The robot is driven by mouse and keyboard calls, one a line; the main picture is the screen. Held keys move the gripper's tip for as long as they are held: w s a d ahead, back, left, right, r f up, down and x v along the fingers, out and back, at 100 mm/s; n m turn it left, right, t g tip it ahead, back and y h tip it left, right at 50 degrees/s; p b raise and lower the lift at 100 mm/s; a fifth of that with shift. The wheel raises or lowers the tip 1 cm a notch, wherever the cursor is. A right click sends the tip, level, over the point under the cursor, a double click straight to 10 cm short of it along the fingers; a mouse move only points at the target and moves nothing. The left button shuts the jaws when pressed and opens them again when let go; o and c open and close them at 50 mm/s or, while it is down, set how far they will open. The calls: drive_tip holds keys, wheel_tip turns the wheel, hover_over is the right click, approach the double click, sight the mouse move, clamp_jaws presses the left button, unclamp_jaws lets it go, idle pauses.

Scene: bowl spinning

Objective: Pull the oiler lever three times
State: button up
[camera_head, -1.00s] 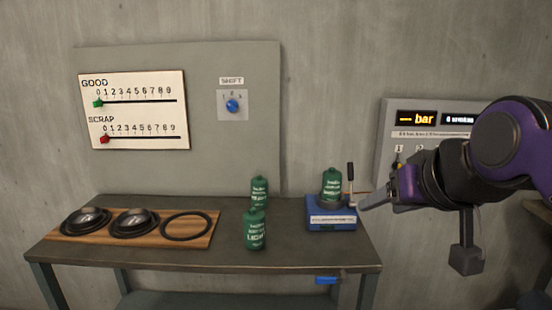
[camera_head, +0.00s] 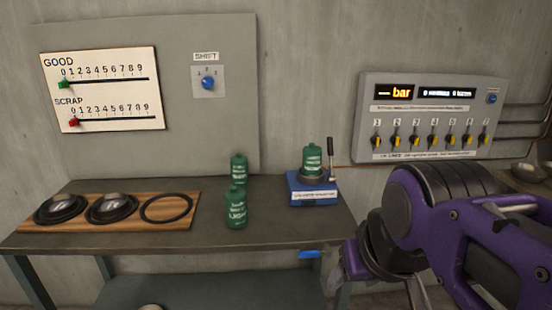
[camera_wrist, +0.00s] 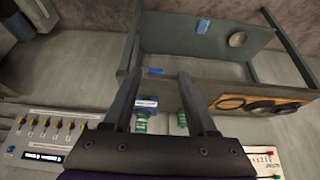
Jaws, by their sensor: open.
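The oiler is a blue box (camera_head: 314,192) with a green bottle (camera_head: 312,163) on it, at the right end of the workbench. Its dark-handled lever (camera_head: 330,153) stands nearly upright at the box's right side. In the wrist view the picture is inverted; the blue box (camera_wrist: 147,102) shows between my fingers, farther off, and I cannot make out the lever. My gripper (camera_wrist: 160,74) is open and empty, with its fingers apart from the oiler. In the head view my purple arm fills the lower right, and its fingers are not clear there.
Two green bottles (camera_head: 236,205) stand left of the oiler. A wooden board (camera_head: 185,225) with black rings and dishes lies at the bench's left. A valve panel (camera_head: 430,118) and a counter board (camera_head: 100,90) are on the wall. The bench (camera_head: 270,232) is clear in front of the oiler.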

drive_tip(key=shift+r, duration=0.3)
drive_tip(key=c, duration=0.3)
wheel_tip(320, 180, up, 4)
drive_tip(key=p, duration=0.4)
drive_tip(key=shift+r+p, duration=0.1)
drive_tip(key=shift+p, duration=0.3)
clamp_jaws()
drive_tip(key=shift+r, duration=0.15)
